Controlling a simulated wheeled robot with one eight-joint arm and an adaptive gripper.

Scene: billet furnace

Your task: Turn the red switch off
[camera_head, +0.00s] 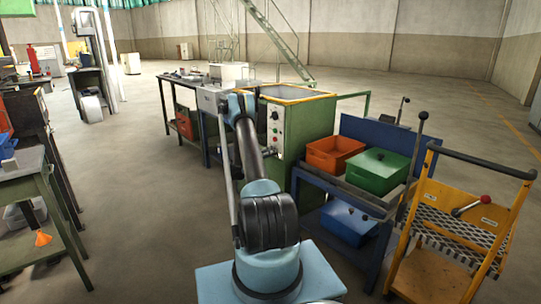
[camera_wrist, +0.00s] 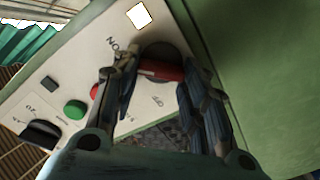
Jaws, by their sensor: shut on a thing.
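The red switch (camera_wrist: 160,70) is a red bar handle on a dark round base, on a pale control panel (camera_wrist: 60,85). My gripper (camera_wrist: 156,80) has one dark finger on each side of the red bar and is shut on it. Lettering that seems to read ON is above left of the switch, and other lettering is below it. In the head view the panel (camera_head: 276,128) is on the front of a green furnace cabinet (camera_head: 310,120). There my arm reaches towards the panel's lower part, and the switch is too small to make out.
A green button (camera_wrist: 75,109), a red button (camera_wrist: 95,91) and a black knob (camera_wrist: 41,133) are left of the switch. A blue cart with an orange bin (camera_head: 334,150) and a green box (camera_head: 378,170) stands right of the cabinet. A yellow trolley (camera_head: 455,225) is farther right.

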